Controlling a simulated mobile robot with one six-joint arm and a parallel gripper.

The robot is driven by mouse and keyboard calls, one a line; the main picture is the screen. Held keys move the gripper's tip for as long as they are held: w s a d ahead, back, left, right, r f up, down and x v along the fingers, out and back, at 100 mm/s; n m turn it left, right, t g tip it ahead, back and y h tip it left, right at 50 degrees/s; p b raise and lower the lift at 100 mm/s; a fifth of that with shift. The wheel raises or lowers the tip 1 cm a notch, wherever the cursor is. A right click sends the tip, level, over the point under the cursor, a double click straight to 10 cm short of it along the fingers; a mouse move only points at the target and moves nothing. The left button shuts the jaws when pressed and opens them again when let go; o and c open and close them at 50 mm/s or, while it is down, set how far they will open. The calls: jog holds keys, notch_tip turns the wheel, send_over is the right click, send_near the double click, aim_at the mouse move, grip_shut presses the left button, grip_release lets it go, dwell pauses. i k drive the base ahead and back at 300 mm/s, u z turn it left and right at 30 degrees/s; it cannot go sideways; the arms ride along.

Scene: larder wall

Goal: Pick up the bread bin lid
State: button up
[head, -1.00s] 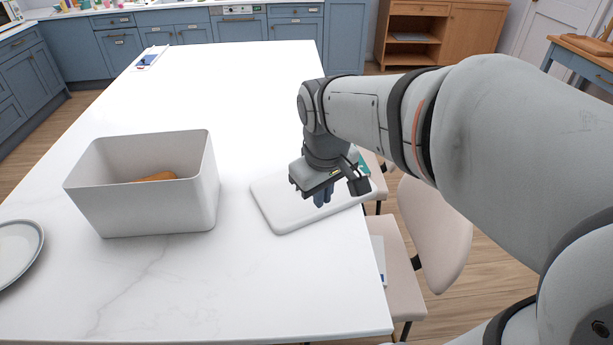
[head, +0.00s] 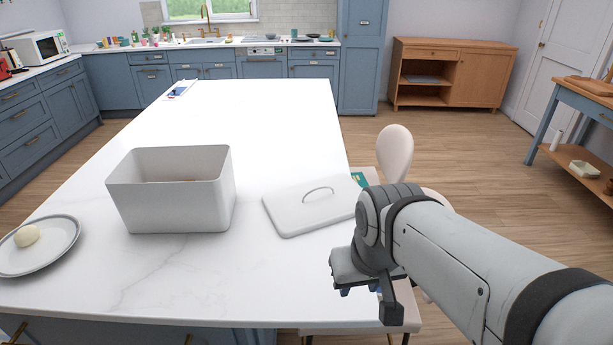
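The bread bin lid (head: 290,213) is a white rounded rectangle lying flat on the white marble table, handle (head: 318,189) upward, near the table's right edge. The white bread bin (head: 172,206) stands open to its left, apart from it. My gripper (head: 372,288) hangs to the right of and nearer than the lid, by the table's right edge, apart from the lid. Its fingers are mostly hidden by its own body, so I cannot tell their opening. My wrist overlaps the lid's right end in the picture.
A plate (head: 45,262) with a pale round item (head: 27,236) sits at the table's left. A chair (head: 394,152) stands along the right edge. A small blue item (head: 181,90) lies at the table's far left. The table's far middle is clear.

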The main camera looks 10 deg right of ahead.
aim_at(295, 209)
jog(key=z, duration=1.65)
jog(key=k, duration=0.85)
jog(key=u, duration=0.9)
jog(key=i, duration=1)
jog(key=u, duration=0.05)
